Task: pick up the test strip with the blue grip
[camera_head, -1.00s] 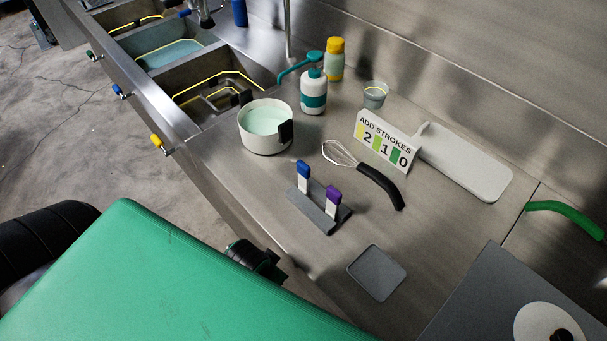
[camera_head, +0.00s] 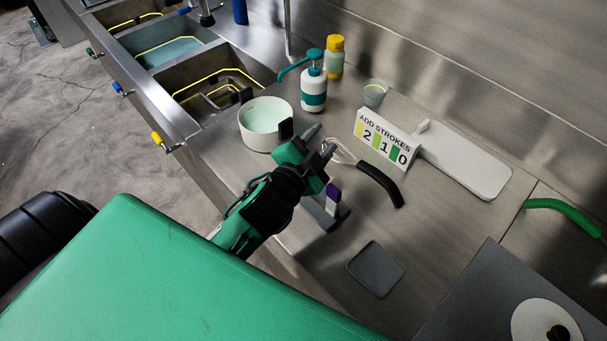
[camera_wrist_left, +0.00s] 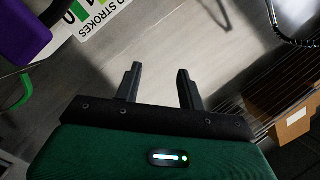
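The test strip with the blue grip is hidden behind my left arm and gripper in the head view, and I cannot make it out in the left wrist view. The strip with the purple grip (camera_head: 333,192) stands in the grey holder (camera_head: 328,219); its purple grip (camera_wrist_left: 22,32) is large at the top left of the wrist view. My left gripper (camera_head: 320,141) is over the holder's far side, near the white pot. In the wrist view its fingers (camera_wrist_left: 160,70) are apart with nothing between them. My right gripper is not in view.
A white pot (camera_head: 258,138) of pale green liquid stands beyond the gripper. A pump bottle (camera_head: 313,92) stands behind. A grey tray (camera_head: 376,270) lies in front, with bare counter around it.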

